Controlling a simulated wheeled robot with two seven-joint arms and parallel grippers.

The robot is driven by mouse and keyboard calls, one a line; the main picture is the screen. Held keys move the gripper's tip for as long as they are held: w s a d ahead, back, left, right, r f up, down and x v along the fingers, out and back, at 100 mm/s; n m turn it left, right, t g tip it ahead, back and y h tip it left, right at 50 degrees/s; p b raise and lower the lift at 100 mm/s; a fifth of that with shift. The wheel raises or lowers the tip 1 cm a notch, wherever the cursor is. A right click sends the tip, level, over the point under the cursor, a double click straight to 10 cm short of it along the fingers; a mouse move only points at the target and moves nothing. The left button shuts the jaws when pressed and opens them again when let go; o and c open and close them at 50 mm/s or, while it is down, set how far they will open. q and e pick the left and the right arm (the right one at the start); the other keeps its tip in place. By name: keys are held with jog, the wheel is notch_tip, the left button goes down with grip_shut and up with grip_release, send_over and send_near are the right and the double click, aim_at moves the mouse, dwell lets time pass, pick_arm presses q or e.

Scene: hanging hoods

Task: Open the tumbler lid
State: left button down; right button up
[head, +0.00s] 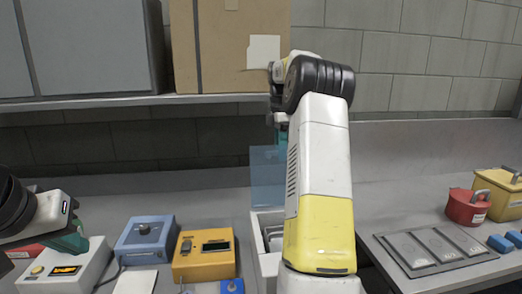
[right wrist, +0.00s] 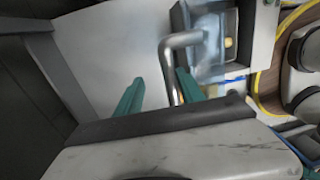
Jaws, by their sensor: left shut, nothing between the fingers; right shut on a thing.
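The tumbler is a white open-topped box (head: 264,255) on the bench, partly hidden behind my right arm. A translucent blue panel, which looks like its lid (head: 267,180), stands upright above it. My right gripper (head: 282,136) is mostly hidden behind my arm near the top of this panel. In the right wrist view its teal fingers (right wrist: 158,95) flank a bent metal handle (right wrist: 171,72), which lies close to the right-hand finger. It is shut on this handle. My left gripper (head: 72,242) is shut and empty at the far left, low over the bench.
A white device (head: 62,270), a blue box (head: 146,240) and a yellow box (head: 204,257) stand left of the tumbler. A grey panelled plate (head: 434,249), a red pot (head: 467,207) and a yellow case (head: 500,195) are at the right. A shelf (head: 130,100) runs above.

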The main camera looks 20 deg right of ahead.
jog(key=shift+s+r, duration=0.1)
jog(key=shift+s, duration=0.05)
dwell(0.6)
notch_tip(320, 180, up, 8)
jog(key=shift+w, duration=0.3)
dwell(0.6)
